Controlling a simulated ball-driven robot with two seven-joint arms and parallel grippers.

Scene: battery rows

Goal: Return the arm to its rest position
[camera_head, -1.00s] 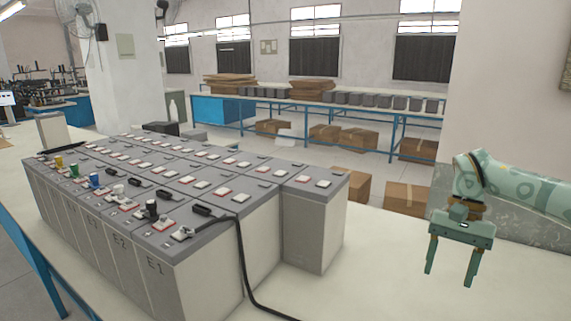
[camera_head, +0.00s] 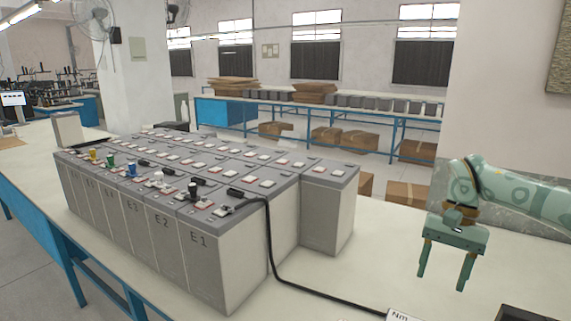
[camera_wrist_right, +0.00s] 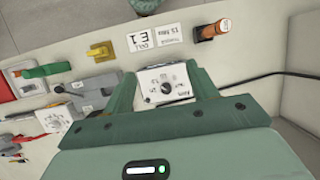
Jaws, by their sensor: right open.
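My right arm (camera_head: 525,201) comes in from the right in the head view. My right gripper (camera_head: 443,284) hangs fingers down above the pale bench top, to the right of the battery block, and is open with nothing between its fingers. In the right wrist view the gripper (camera_wrist_right: 161,70) is also open. A white box with a black dial (camera_wrist_right: 166,84) shows between its fingers, beyond them on the bench. My left gripper is not in view.
Grey battery rows (camera_head: 200,262) stand on the bench; a black cable (camera_head: 320,291) runs from them. A white labelled item (camera_head: 400,315) sits at the lower edge. The wrist view shows a yellow clip (camera_wrist_right: 99,51), an orange-handled tool (camera_wrist_right: 212,30) and a green-and-red clamp (camera_wrist_right: 45,70).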

